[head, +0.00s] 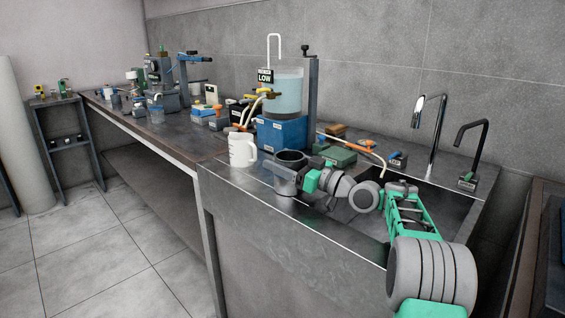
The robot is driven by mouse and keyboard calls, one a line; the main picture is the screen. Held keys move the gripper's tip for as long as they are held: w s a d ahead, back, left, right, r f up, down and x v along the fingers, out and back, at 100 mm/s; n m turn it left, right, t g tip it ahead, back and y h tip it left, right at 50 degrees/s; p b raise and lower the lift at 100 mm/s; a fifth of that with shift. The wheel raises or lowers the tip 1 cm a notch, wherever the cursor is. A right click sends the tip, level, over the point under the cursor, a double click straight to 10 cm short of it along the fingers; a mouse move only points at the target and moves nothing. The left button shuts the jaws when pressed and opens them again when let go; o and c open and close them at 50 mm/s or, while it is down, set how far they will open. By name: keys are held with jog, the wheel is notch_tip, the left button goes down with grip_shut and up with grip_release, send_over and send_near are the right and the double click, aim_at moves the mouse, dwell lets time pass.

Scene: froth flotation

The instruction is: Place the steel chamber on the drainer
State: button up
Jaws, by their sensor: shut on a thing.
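The steel chamber (288,162) is a dark grey, open-topped cylinder, upright at the front edge of the sink counter. My gripper (302,180) is at its right side, shut on it near its middle. The fingertips are small and partly hidden against the chamber. I cannot tell whether the chamber's base touches the surface or hangs just above it. No drainer can be told apart for sure; the flat steel surface (232,179) left of the sink basin (372,205) shows around the chamber.
A white jug (242,150) stands close to the chamber's left. Behind are a blue box (282,134), a clear tank (287,95) and a green case (337,155). Two taps (432,130) (473,150) rise behind the basin. Floor at left is clear.

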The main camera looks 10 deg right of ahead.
jog(key=o, duration=1.7)
jog(key=shift+f, duration=0.1)
jog(key=o, duration=0.4)
jog(key=shift+r, duration=0.2)
jog(key=b, duration=0.2)
send_over(301, 192)
jog(key=shift+w+d+f, duration=0.1)
jog(key=shift+w+f, duration=0.1)
jog(key=shift+f, duration=0.3)
jog(key=shift+w+f, duration=0.2)
jog(key=shift+f, duration=0.3)
jog(key=b, duration=0.1)
jog(key=s+d+b, duration=0.1)
jog(key=shift+r+b, duration=0.2)
jog(key=shift+b, duration=0.15)
jog(key=shift+r, duration=0.2)
